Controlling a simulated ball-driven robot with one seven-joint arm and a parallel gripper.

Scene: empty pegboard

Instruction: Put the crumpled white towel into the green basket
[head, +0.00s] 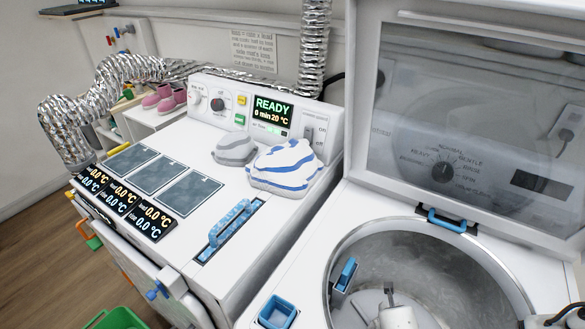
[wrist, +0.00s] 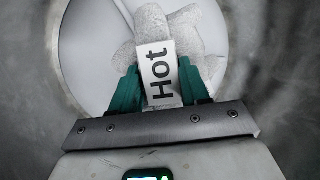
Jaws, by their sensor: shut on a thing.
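In the wrist view my gripper (wrist: 160,78) has green fingers and is down inside the round metal drum. The towel does not show clearly in the head view. The green basket (head: 120,319) shows only as a rim at the bottom left of the head view, on the floor side.
The washer drum (head: 430,250) has an upright open lid (head: 470,130) behind it. Left of it, a white dryer top carries a blue-striped white cloth (head: 285,168) and a grey-striped cloth (head: 235,149). A blue handle (head: 230,222) and a small blue cup (head: 277,312) sit near the drum.

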